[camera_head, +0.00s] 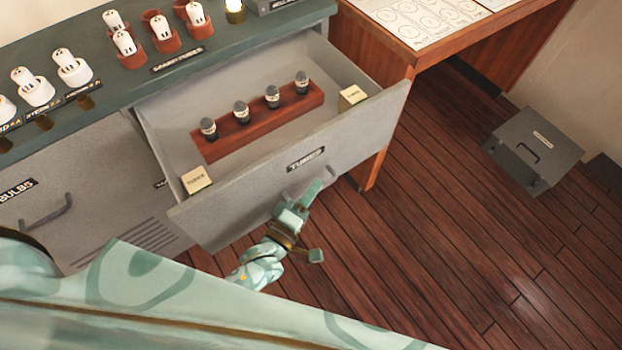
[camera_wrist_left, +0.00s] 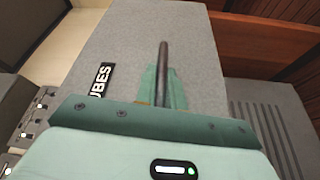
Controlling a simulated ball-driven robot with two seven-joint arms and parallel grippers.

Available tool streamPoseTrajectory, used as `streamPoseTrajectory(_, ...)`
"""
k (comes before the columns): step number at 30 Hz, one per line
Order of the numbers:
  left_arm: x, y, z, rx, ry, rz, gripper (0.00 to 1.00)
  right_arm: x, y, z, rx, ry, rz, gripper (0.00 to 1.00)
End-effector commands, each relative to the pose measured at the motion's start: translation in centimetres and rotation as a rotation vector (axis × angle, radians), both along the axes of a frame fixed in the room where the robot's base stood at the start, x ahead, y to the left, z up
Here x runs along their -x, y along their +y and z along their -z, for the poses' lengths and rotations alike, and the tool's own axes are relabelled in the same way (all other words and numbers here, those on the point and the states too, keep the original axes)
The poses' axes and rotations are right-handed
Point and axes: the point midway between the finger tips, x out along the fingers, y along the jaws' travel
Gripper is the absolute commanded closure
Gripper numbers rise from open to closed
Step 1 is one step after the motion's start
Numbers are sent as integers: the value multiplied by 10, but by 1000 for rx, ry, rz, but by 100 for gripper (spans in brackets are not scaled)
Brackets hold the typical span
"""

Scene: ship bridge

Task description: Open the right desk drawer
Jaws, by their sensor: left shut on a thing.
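The right desk drawer (camera_head: 262,190), a grey one labelled "TUBES", stands pulled out from the desk in the head view. Its inside shows. The drawer's bar handle (camera_head: 328,178) is on the front panel, partly hidden by my left gripper (camera_head: 309,194). In the left wrist view the dark handle bar (camera_wrist_left: 163,70) runs in between the fingers of my left gripper (camera_wrist_left: 165,88), next to the label. My left gripper is shut on the handle. My right gripper is not in view.
Inside the drawer is a red-brown rack (camera_head: 258,122) with several tubes, and two small boxes. A closed "BULBS" drawer (camera_head: 75,190) is at the left.

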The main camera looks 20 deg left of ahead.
Motion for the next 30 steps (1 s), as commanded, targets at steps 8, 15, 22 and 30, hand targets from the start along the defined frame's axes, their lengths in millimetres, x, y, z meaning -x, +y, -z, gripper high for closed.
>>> streamPoseTrajectory(8,2,0,3,-2,7,1,100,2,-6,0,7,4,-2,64)
streamPoseTrajectory(15,1,0,2,-2,5,1,67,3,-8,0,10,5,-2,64)
streamPoseTrajectory(22,1,0,1,-1,3,0,67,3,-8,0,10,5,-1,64)
streamPoseTrajectory(30,17,4,2,-2,4,1,67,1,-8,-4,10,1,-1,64)
